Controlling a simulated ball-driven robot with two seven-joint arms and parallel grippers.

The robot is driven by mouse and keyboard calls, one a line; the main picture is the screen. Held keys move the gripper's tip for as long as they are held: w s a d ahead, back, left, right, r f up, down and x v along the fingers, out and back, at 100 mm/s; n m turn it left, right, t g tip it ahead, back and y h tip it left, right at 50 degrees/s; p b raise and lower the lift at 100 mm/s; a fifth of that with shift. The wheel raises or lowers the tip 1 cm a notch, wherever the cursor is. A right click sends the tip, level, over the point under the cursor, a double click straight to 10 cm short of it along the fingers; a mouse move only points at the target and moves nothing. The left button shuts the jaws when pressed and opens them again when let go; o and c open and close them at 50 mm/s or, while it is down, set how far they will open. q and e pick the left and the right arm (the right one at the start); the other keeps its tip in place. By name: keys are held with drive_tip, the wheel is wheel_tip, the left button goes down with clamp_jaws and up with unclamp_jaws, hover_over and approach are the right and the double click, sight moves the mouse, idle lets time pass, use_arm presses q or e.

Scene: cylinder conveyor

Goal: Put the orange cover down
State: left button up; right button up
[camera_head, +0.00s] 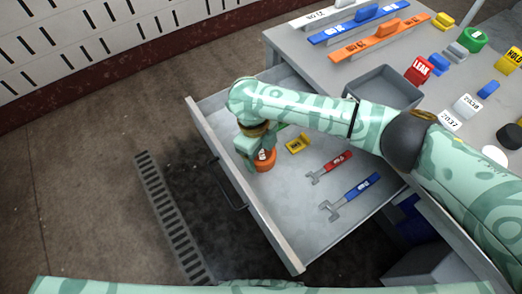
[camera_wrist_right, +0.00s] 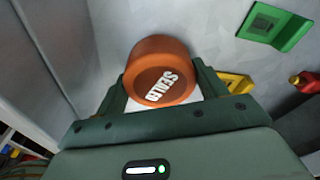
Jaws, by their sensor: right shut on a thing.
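The orange cover (camera_head: 264,161) is a short round cylinder with white lettering on its top. It is inside the open grey drawer (camera_head: 300,262), near the drawer's left side. My right gripper (camera_head: 256,152) reaches down into the drawer and is shut on the cover. In the right wrist view the cover (camera_wrist_right: 158,62) sits between the two green fingers, its lettered face toward the camera. I cannot tell whether it touches the drawer floor. My left gripper is not in view.
A yellow piece (camera_head: 297,144), a red-handled wrench (camera_head: 329,168) and a blue-handled wrench (camera_head: 350,197) lie in the drawer. A green piece (camera_wrist_right: 273,26) shows in the wrist view. The tabletop holds a grey bin (camera_head: 384,85) and several coloured pieces. The drawer's front part is bare.

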drive_tip(key=shift+f, duration=0.15)
drive_tip(key=o, duration=1)
drive_tip(key=shift+c, duration=0.2)
use_arm(q)
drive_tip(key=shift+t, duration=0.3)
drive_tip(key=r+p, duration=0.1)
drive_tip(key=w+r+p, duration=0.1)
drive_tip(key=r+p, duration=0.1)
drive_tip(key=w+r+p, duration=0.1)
drive_tip(key=p, duration=0.1)
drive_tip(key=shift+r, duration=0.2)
use_arm(e)
wheel_tip(320, 180, up, 12)
drive_tip(key=w+a, duration=0.1)
drive_tip(key=shift+a, duration=0.25)
